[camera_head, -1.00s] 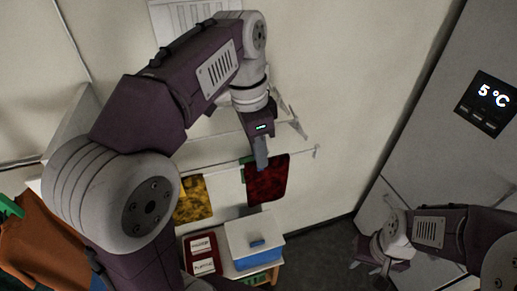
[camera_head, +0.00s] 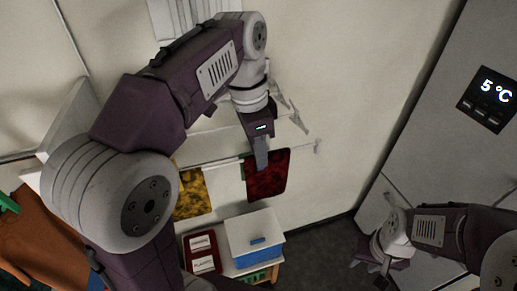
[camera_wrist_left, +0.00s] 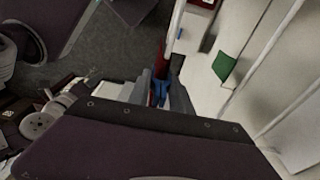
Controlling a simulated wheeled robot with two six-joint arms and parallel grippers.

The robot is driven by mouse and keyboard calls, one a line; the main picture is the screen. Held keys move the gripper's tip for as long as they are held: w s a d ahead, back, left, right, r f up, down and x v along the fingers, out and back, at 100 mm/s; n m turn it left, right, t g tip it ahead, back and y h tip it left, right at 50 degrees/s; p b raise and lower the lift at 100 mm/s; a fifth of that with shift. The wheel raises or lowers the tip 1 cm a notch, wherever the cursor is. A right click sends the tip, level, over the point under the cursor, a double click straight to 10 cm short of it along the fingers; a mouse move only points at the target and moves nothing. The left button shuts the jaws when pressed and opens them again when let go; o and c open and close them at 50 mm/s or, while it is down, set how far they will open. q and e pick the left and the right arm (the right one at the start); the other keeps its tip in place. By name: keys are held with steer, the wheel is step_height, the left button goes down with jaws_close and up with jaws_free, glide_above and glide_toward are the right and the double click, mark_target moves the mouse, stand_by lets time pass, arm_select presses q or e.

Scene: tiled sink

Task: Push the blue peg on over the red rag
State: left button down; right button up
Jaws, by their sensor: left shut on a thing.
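The dark red rag (camera_head: 267,176) hangs from the thin white rail (camera_head: 302,148) against the wall. It also shows in the wrist view as a narrow red strip (camera_wrist_left: 163,62) just beyond my fingers. My left gripper (camera_head: 261,160) is at the rag's top edge and covers part of it. In the wrist view it is shut on the blue peg (camera_wrist_left: 158,92), which sits between the fingertips at the rag's edge. I cannot tell how far the peg is over the rag. My right gripper (camera_head: 375,264) is at the lower right, away from the rag; its jaw state is unclear.
A yellow patterned cloth (camera_head: 193,194) hangs left of the rag. A white-lidded blue box (camera_head: 257,240) and a red box (camera_head: 201,252) stand below. A grey cabinet with a display (camera_head: 487,99) is at the right. Orange cloth (camera_head: 40,238) hangs at the far left.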

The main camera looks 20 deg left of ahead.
arm_select(q)
steer(key=shift+f, duration=0.1)
steer(key=c, duration=1.1)
jaws_free()
step_height(320, 180, up, 7)
steer(key=p, duration=0.7)
